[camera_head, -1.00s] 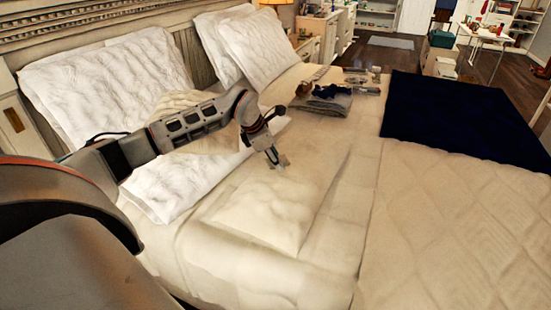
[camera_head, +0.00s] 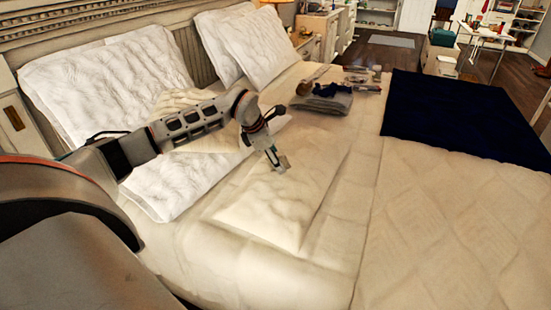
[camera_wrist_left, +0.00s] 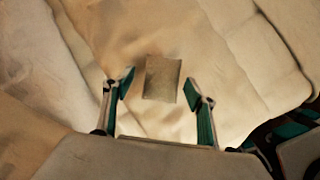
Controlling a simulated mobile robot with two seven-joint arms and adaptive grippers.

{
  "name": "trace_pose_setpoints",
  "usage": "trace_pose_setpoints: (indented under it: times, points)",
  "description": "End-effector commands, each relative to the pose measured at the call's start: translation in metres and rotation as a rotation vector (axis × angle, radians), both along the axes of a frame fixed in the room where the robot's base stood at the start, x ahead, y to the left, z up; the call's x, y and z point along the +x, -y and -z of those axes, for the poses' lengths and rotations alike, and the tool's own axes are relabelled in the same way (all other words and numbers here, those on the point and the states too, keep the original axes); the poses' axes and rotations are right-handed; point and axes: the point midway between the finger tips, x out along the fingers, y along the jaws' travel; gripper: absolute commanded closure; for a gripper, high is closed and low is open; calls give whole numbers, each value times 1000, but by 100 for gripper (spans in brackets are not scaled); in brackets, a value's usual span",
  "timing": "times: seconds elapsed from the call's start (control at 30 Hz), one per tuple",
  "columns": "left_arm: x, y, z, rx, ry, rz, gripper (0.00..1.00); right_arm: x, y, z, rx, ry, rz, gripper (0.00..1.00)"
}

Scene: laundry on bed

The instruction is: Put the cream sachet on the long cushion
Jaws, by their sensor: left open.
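The cream sachet (camera_wrist_left: 162,78) is a small flat beige square in the left wrist view, ahead of and between my left fingertips, with gaps to both fingers. It appears to lie on the pale cushion surface; whether it touches is hard to tell. The long cushion is cream, puffy and flat on the bed. I cannot make out the sachet clearly in the head view.
White pillows (camera_head: 105,78) lean at the headboard, left of my arm. A folded grey cloth (camera_head: 325,102) with dark items lies beyond the gripper. A navy blanket (camera_head: 460,118) covers the back right. The quilt (camera_head: 450,230) at right is clear.

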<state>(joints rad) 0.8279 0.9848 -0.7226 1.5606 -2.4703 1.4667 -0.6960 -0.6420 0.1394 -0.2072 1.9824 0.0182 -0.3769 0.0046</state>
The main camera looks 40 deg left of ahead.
Motion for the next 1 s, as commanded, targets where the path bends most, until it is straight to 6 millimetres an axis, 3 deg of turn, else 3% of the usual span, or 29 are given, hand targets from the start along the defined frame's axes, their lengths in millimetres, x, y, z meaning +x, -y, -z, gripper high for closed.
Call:
trace_pose_setpoints:
  times: [0.6,1.0]
  points:
    - [-46,-11,-100,1,3,0,43,0,-3,-8,11,1,1,0]
    - [-53,-12,-113,-1,1,0,43,-4,-3,-5,12,-8,0,0]
